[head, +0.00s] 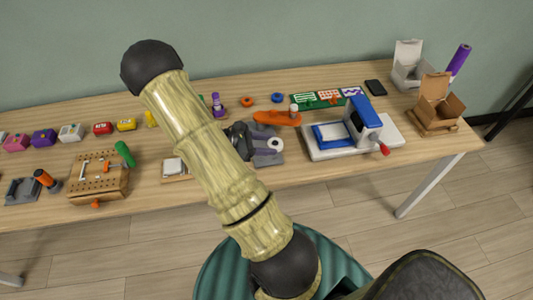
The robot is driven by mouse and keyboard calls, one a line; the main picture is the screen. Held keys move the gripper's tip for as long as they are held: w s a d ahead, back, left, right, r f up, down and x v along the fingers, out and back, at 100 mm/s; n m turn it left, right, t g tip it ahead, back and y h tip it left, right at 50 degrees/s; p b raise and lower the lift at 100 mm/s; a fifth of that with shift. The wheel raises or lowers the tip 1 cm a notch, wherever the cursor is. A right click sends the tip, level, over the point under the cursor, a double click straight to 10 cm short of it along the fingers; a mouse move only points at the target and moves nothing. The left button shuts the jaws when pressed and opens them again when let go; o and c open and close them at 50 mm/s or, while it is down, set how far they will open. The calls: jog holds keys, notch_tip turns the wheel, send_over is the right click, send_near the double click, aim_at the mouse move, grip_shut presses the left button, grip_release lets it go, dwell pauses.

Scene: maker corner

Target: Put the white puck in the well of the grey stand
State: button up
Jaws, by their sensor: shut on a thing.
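The white puck (275,144) is a small pale disc with a darker centre, right of my arm near the middle of the table. My gripper (268,145) reaches it from the left with its dark fingers, and is shut on it. The grey stand (273,159) lies just below and behind the fingers, partly hidden by them. Its well cannot be made out. The puck appears over the stand, but I cannot tell whether it is above the well or in it.
A blue-and-white press (348,137) with a red handle stands right of the stand. An orange piece (278,117) lies behind. A pegboard block (99,178) and small coloured boxes are at left. Open cartons (438,101) stand at far right. My arm hides part of the table.

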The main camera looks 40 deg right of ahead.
jog(key=w+n+t, duration=0.1)
jog(key=w+d+r+n+t, duration=0.1)
jog(key=w, duration=0.1)
jog(key=w+t+h, duration=0.1)
jog(key=w, duration=0.1)
jog(key=shift+d+r+n, duration=0.3)
jog(key=shift+d+n, duration=0.05)
jog(key=shift+n, duration=0.05)
notch_tip(320, 180, down, 6)
jog(key=shift+r, duration=0.1)
notch_tip(320, 180, down, 4)
dwell(0.4)
jog(key=shift+f+b, duration=0.35)
jog(key=shift+f, duration=0.35)
